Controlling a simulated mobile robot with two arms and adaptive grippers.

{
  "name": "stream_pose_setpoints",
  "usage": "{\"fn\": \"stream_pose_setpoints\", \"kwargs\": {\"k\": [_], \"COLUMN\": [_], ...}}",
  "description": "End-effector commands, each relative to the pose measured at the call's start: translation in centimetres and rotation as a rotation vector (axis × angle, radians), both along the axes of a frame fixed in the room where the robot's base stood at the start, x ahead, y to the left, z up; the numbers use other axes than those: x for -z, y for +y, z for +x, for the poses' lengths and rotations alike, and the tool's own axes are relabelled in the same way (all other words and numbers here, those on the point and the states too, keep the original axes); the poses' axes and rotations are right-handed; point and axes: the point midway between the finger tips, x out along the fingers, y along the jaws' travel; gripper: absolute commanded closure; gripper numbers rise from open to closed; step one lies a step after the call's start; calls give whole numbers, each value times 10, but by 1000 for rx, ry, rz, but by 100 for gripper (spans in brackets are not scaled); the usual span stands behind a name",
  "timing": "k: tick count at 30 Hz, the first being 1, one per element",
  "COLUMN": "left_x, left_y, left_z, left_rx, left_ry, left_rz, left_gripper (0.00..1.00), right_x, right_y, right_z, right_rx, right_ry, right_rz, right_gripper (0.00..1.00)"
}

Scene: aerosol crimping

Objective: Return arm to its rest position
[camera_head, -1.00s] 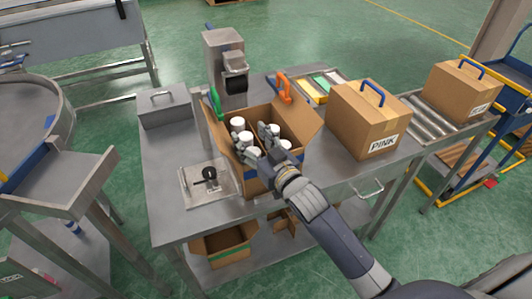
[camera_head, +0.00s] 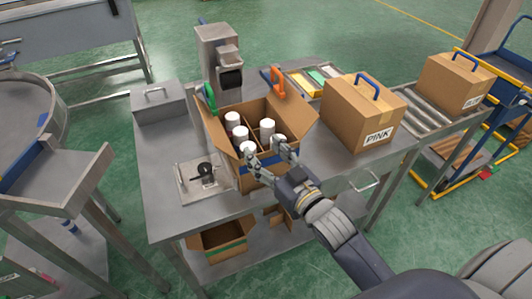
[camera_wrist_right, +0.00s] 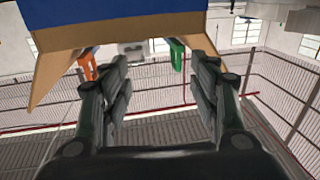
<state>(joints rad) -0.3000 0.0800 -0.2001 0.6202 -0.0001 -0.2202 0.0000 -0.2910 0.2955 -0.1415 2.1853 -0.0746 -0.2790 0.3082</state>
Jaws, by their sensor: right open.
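My right gripper (camera_head: 268,158) is open and empty, at the near side of an open cardboard box (camera_head: 255,178) on the steel table, its fingers near the box's front rim. Several white cans (camera_head: 240,133) stand inside the box, between dividers. In the right wrist view my two fingers (camera_wrist_right: 160,90) are spread apart with nothing between them. The box (camera_wrist_right: 125,38), with a blue band, fills the upper part of that view. My left gripper is in neither view.
A closed box marked PINK (camera_head: 365,112) stands right of the open box. A small fixture plate (camera_head: 203,181) lies left, a steel machine (camera_head: 219,65) stands behind, and a metal case (camera_head: 158,101) sits at the back left. Another box (camera_head: 455,82) is on the roller conveyor (camera_head: 425,112).

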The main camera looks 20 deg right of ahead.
Motion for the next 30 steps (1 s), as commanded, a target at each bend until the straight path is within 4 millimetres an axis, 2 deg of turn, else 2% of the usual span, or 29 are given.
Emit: {"fn": "stream_pose_setpoints", "kwargs": {"k": [11,14,17,20,23,27,30], "left_x": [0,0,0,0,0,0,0], "left_y": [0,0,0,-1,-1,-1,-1], "left_z": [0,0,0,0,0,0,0], "left_rx": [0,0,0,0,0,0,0], "left_ry": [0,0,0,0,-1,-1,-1], "left_rz": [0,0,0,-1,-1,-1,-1], "left_gripper": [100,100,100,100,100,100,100], "right_x": [3,13,35,65,96,135,155], "right_y": [0,-2,-5,-10,-13,-17,-18], "right_z": [-1,-4,-14,-32,-59,-107,-144], "right_rx": [3,18,45,75,99,112,107], "right_ry": [11,59,160,305,470,709,863], "right_rz": [-2,-11,-33,-64,-99,-152,-184], "right_gripper": [44,44,44,44,44,44,44]}}
